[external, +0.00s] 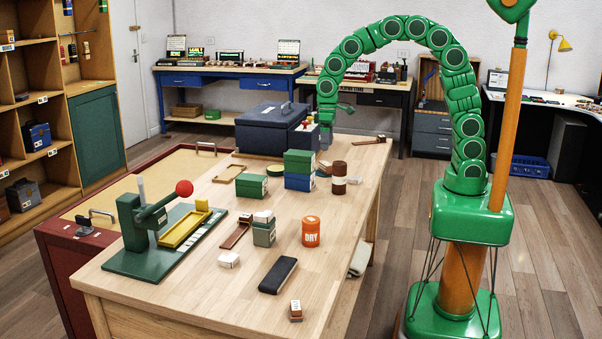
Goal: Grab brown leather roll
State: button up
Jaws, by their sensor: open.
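A brown upright cylinder (339,180) with a pale band stands on the wooden workbench (330,225), right of the stacked green and blue boxes. It looks like the brown leather roll, though its material is too small to tell. My green segmented arm arches over the far right of the bench. My gripper (325,138) hangs at the arm's end near the bench's far part, beside the dark blue toolbox. It is open, behind and above the brown cylinder and apart from it. Its fingers are small and partly hard to make out.
Stacked green and blue boxes (299,170) stand close left of the cylinder. An orange tin (311,231), a grey-green box (264,231) and a black case (278,275) lie nearer. A green press with a red knob (184,188) fills the near left. The toolbox (268,130) stands behind.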

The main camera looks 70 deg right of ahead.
jog(key=s+d+r+m+t+y, duration=0.3)
jog(key=d+r+m+y, duration=0.35)
jog(key=m, duration=0.55)
jog(key=s+d+r+m+t+y, duration=0.2)
jog(key=d+r+m+y, duration=0.35)
jog(key=r+m, duration=0.4)
jog(key=m, duration=0.2)
send_near(335, 174)
jog(key=a, duration=0.1)
jog(key=shift+h, duration=0.4)
jog(key=shift+x, duration=4)
jog(key=shift+a+r, duration=0.1)
jog(key=shift+r, duration=0.05)
jog(key=c, duration=1.1)
